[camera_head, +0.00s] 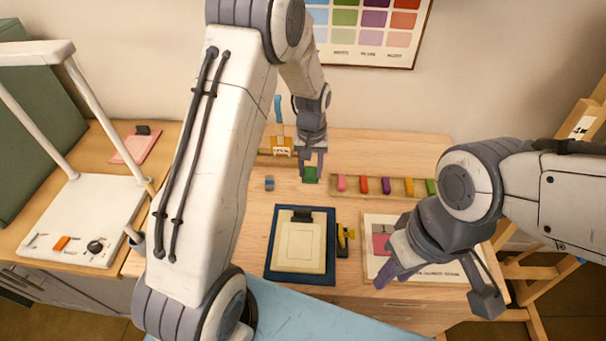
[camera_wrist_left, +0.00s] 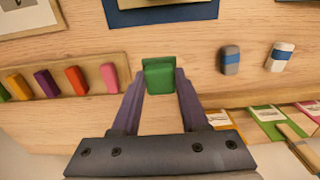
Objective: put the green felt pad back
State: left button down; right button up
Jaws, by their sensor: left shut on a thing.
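The green felt pad (camera_head: 310,175) is a small, thick green block. My left gripper (camera_head: 312,167) is shut on it near the back of the wooden table, left of the colored block rack. In the left wrist view, the pad (camera_wrist_left: 159,77) sits between the two purple fingers (camera_wrist_left: 160,92). I cannot tell whether it touches the table. My right gripper (camera_head: 390,275) is at the right, over or beside a white printed sheet (camera_head: 372,222); its finger gap is unclear.
The wooden rack (camera_head: 388,195) holds several colored blocks, with a green one at its right end. Blue-grey blocks (camera_wrist_left: 230,60) stand nearby. A navy-framed panel (camera_head: 300,278) lies in front, with a yellow and black item (camera_head: 344,240) beside it. Colored packets (camera_wrist_left: 268,120) line the back.

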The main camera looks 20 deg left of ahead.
aim_at(303, 188)
pick_arm(q)
jog(key=shift+w+a+f, duration=0.1)
jog(key=shift+a+f, duration=0.2)
jog(key=shift+a, duration=0.2)
jog(key=shift+w+a+f, duration=0.1)
jog(key=shift+a+f, duration=0.15)
jog(key=shift+a, duration=0.2)
jog(key=shift+a+f+p, duration=0.1)
jog(key=shift+f+p, duration=0.2)
notch_tip(303, 188, down, 3)
jog(key=shift+f+p, duration=0.15)
jog(key=shift+p, duration=0.4)
jog(key=shift+f, duration=0.15)
jog(key=shift+f, duration=0.1)
jog(key=shift+f, duration=0.15)
jog(key=shift+c, duration=2.1)
grip_release()
jog(key=shift+r, duration=0.2)
